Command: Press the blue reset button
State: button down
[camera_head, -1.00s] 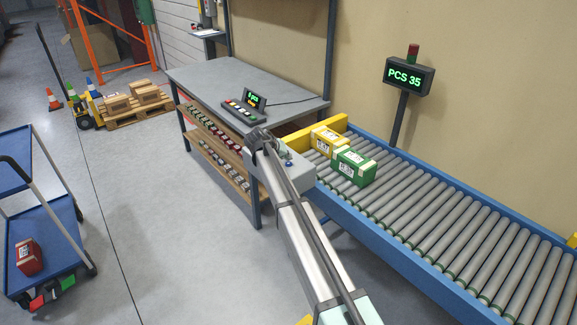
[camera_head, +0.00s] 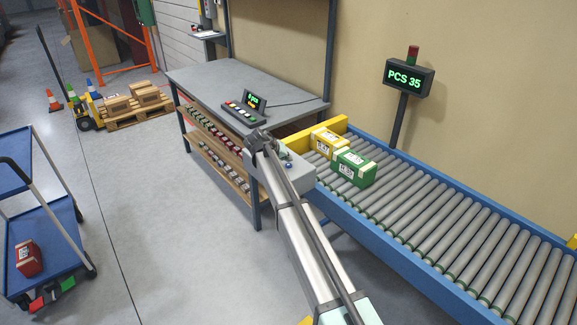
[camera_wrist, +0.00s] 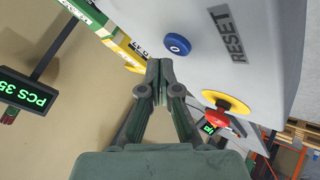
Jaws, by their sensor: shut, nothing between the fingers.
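The blue reset button (camera_wrist: 177,45) is a round knob on a grey control box (camera_wrist: 262,65), with a RESET label (camera_wrist: 227,33) beside it. My gripper (camera_wrist: 160,64) is shut and empty in the wrist view. Its fingertips appear just below and left of the button in that view; I cannot tell how large the gap is.
A red emergency knob on a yellow disc (camera_wrist: 222,105) is on the same box. Green (camera_head: 353,168) and yellow (camera_head: 326,141) boxes lie on the roller conveyor (camera_head: 440,215). A grey workbench (camera_head: 215,80) holds a button panel (camera_head: 242,113). A display reads PCS 35 (camera_head: 405,76).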

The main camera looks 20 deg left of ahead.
aim_at(288, 165)
jog(key=shift+f, duration=0.1)
jog(key=shift+f+b, duration=0.35)
jog(key=shift+b, duration=0.05)
jog(key=shift+f+b, duration=0.3)
jog(key=shift+f, duration=0.1)
dwell(0.9)
jog(key=shift+r, duration=0.8)
jog(key=shift+r, duration=0.1)
jog(key=shift+r+p, duration=0.7)
jog(key=shift+r, duration=1.75)
jog(key=shift+d+f, duration=0.1)
